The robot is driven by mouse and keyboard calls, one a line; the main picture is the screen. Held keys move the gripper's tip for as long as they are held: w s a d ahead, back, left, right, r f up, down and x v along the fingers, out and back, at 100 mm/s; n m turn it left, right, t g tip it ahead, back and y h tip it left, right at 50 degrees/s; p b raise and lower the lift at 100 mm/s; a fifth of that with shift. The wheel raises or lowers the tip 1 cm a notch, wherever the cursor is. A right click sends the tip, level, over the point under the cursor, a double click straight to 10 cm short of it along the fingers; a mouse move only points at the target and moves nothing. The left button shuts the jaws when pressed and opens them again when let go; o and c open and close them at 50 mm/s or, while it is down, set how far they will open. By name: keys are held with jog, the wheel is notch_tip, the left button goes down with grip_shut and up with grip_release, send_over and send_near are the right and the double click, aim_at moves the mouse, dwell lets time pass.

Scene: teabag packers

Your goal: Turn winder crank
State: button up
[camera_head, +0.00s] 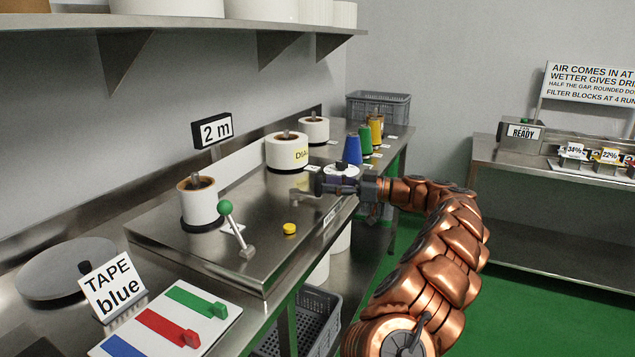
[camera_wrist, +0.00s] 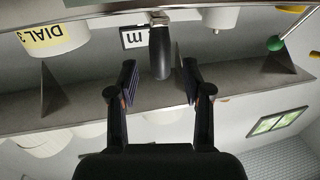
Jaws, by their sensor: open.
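My gripper (camera_head: 322,185) is at the front edge of the steel bench unit, reaching in from the right. In the wrist view my gripper (camera_wrist: 157,80) is open, with its two fingers apart. A black cylindrical handle (camera_wrist: 161,52) on a metal fitting appears between the fingers, with a gap on each side; it looks like the crank's grip. I cannot tell how deep it sits between the pads. In the head view my gripper and wrist hide the handle. A lever with a green ball knob (camera_head: 225,207) stands at the unit's near end; the knob also shows in the wrist view (camera_wrist: 275,44).
A white roll marked DIAL (camera_head: 287,152) stands behind my gripper, and another white roll (camera_head: 198,203) stands near the lever. Blue (camera_head: 352,151), green and yellow spools are beyond my gripper. A yellow button (camera_head: 289,229) sits on the unit. A shelf (camera_head: 180,22) overhangs the bench.

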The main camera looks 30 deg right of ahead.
aim_at(318, 195)
jog(key=x, duration=0.4)
jog(key=shift+w+a, duration=0.1)
grip_shut()
dwell(0.3)
